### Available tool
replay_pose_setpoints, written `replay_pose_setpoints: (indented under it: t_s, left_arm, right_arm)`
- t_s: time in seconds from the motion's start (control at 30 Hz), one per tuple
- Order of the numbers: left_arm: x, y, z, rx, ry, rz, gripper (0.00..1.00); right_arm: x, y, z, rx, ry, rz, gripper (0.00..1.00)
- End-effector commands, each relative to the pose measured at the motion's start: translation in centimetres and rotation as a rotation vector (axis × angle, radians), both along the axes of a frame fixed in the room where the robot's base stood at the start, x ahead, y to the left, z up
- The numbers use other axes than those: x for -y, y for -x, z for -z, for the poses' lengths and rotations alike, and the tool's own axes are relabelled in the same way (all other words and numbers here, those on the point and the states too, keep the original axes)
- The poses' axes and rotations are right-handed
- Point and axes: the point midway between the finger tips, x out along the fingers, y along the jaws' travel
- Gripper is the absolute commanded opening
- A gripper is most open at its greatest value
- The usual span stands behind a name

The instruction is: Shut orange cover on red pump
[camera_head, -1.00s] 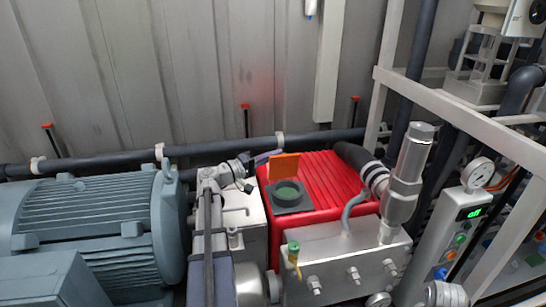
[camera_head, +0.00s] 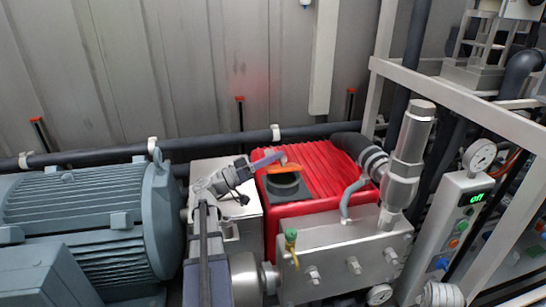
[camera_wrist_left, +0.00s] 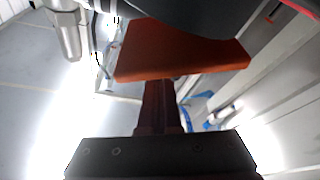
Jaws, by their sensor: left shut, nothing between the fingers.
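The red pump (camera_head: 318,171) stands in the middle of the head view, with ribs on its top. A dark square port (camera_head: 287,192) sits on its near left part. The orange cover (camera_head: 289,168) is at the back edge of this port and looks tilted forward, partly over the opening. In the left wrist view, the orange cover (camera_wrist_left: 178,50) is a broad plate just beyond the fingers. My left gripper (camera_head: 269,158) is shut and empty, with its fingertips behind and against or very close to the cover. Its fingers (camera_wrist_left: 160,100) show in the wrist view. My right gripper is out of view.
A grey motor (camera_head: 85,220) fills the left. A metal block (camera_head: 345,255) with fittings and a metal cylinder (camera_head: 408,155) stand in front and right of the pump. A dark pipe (camera_head: 225,145) runs behind. A white frame (camera_head: 460,108) bounds the right side.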

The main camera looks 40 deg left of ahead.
Motion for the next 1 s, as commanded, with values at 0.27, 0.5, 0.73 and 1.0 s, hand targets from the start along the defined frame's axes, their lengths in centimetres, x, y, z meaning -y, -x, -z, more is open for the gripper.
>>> replay_pose_setpoints:
  t_s: [0.27, 0.5, 0.73, 1.0]
  left_arm:
    - [1.0, 0.8, 1.2, 0.013, -0.014, 0.000, 0.00]
    - [1.4, 1.1, 1.6, 0.012, -0.013, 0.000, 0.00]
    - [1.4, 1.2, 1.7, 0.012, -0.013, 0.000, 0.00]
    - [1.4, 1.2, 1.7, 0.012, -0.013, 0.000, 0.00]
  right_arm:
    - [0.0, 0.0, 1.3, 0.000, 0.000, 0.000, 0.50]
    - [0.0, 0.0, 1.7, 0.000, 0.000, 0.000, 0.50]
    - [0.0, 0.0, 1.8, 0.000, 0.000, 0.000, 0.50]
    - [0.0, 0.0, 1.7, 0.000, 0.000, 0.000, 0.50]
